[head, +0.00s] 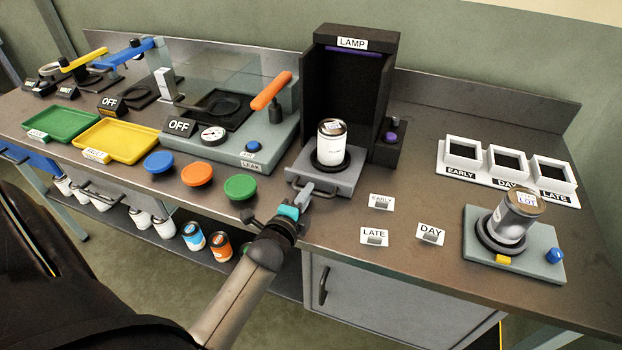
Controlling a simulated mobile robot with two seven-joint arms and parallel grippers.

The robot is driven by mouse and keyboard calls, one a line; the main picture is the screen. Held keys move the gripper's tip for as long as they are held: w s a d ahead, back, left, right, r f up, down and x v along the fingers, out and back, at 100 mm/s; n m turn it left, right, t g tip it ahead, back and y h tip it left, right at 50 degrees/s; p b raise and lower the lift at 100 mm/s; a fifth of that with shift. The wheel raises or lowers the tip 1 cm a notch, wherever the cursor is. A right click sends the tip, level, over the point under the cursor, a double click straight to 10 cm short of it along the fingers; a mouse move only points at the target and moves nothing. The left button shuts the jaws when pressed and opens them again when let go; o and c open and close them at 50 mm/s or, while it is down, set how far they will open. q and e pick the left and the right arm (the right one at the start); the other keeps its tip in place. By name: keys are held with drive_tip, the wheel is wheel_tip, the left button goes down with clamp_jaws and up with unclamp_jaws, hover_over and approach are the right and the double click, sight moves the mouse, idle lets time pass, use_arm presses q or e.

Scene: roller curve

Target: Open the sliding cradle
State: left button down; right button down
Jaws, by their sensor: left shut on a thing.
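The sliding cradle (340,182) is a grey tray at the mouth of the black lamp box (383,92). A light can (331,141) stands upright on its dark round seat. The cradle sticks out of the box toward the table's front edge, with a handle at its front left. My left gripper (302,197) is shut on the cradle handle (312,190), and its fingers partly hide it. My right gripper is not in view.
Green (240,187), orange (197,173) and blue (159,161) discs lie left of my gripper. EARLY, LATE and DAY cards (381,202) lie to the right. A tilted can (514,217) sits on a grey stand at far right. A leak tester (258,130) stands left of the lamp.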

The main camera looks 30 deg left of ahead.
use_arm(q)
drive_tip(key=shift+s+r, duration=0.1)
drive_tip(key=shift+s, duration=0.1)
drive_tip(key=shift+w, duration=0.15)
drive_tip(key=c, duration=1.2)
unclamp_jaws()
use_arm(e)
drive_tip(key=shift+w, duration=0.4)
